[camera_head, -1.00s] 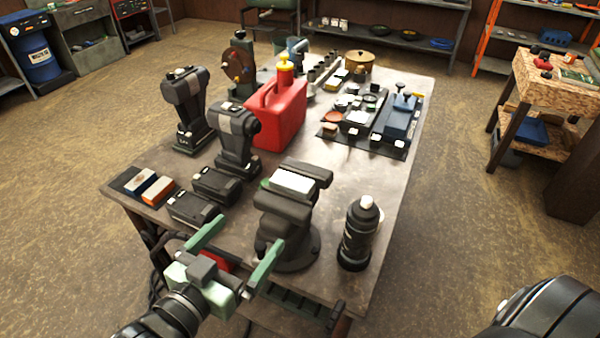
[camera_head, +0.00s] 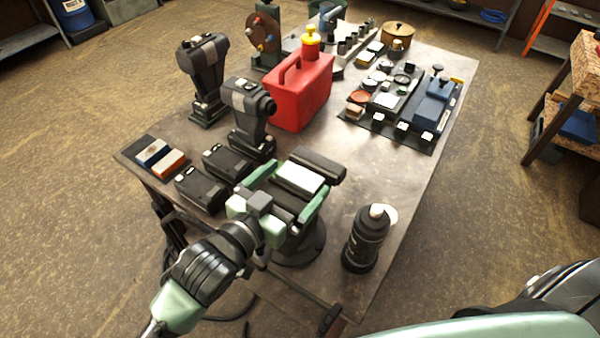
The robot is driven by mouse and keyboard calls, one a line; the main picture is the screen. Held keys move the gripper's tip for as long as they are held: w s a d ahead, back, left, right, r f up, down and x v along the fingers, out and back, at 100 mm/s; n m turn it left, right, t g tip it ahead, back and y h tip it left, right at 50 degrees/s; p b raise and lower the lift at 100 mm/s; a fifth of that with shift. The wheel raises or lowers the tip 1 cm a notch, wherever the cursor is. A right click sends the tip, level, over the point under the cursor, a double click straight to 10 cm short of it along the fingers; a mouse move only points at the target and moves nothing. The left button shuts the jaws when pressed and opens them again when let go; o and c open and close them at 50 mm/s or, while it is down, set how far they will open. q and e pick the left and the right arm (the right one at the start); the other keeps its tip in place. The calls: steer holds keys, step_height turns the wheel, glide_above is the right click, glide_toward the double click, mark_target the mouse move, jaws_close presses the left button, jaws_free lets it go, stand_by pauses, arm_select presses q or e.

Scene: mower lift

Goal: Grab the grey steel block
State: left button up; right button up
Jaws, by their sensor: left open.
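A pale grey steel block (camera_head: 301,178) sits in the jaws of the dark bench vise (camera_head: 319,166) near the front of the workbench. Its light top face shows; its lower part is hidden in the vise. My left gripper (camera_head: 287,191) is open above the front part of the vise. Its two green fingers are spread to the left and right, with the block between and just beyond their tips. I cannot tell the height gap between fingers and block. My right gripper is out of view.
A black spray bottle (camera_head: 366,238) stands right of the vise. Black batteries (camera_head: 201,189) lie to the left, with two black power tools (camera_head: 205,78) and a red fuel can (camera_head: 301,92) behind. Bare benchtop (camera_head: 365,168) lies right of the vise.

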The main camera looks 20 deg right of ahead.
arm_select(q)
steer(key=x, duration=0.2)
steer(key=shift+w+d, duration=0.15)
steer(key=shift+d, duration=0.1)
steer(key=shift+a, duration=0.1)
steer(key=c, duration=1.8)
steer(key=shift+r, duration=0.1)
